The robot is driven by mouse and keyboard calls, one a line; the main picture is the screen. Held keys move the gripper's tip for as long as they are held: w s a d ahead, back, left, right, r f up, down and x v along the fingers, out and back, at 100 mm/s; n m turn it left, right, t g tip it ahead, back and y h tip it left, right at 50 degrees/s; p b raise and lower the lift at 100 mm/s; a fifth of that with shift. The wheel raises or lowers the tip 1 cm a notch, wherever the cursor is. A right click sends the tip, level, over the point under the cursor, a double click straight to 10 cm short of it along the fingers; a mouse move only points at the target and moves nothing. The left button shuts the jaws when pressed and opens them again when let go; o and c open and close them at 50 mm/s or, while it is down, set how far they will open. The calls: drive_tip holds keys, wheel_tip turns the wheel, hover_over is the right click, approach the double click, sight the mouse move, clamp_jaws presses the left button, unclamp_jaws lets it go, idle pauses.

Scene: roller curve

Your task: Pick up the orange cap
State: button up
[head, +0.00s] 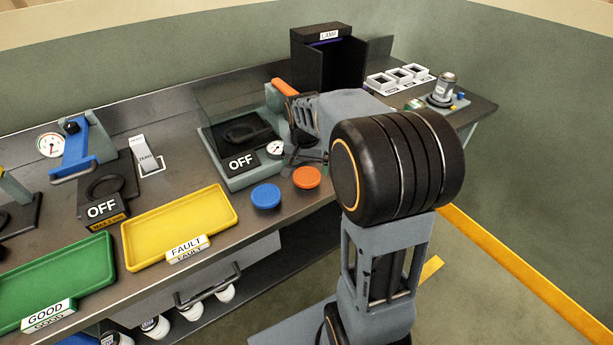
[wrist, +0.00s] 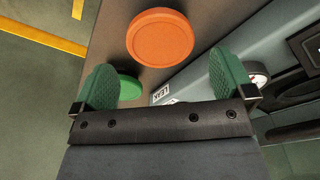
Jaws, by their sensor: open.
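The orange cap (head: 306,177) lies flat near the front edge of the bench, just right of a blue cap (head: 266,196). In the wrist view the orange cap (wrist: 160,37) shows whole at top centre, beyond the fingertips. My gripper (wrist: 163,72) is open and empty, with green pads spread wide; the cap is not between them. In the head view my gripper (head: 309,158) is close behind the cap, partly hidden by my arm.
A green disc (wrist: 130,88) lies by the left finger in the wrist view. A covered station (head: 240,150) with gauge and OFF sign stands behind the caps. Yellow (head: 140,228) and green (head: 85,262) trays are left. The floor (wrist: 45,60) shows beyond the bench edge.

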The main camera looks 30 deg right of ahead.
sight(307, 175)
drive_tip(key=shift+w+d+f, duration=0.15)
drive_tip(key=shift+f, duration=0.9)
drive_tip(key=shift+w+d+f, duration=0.1)
drive_tip(key=shift+w+f, duration=0.05)
drive_tip(key=shift+f, duration=0.85)
drive_tip(key=shift+c, duration=0.5)
drive_tip(key=c, duration=0.6)
drive_tip(key=shift+o, duration=0.2)
drive_tip(key=shift+r, duration=0.1)
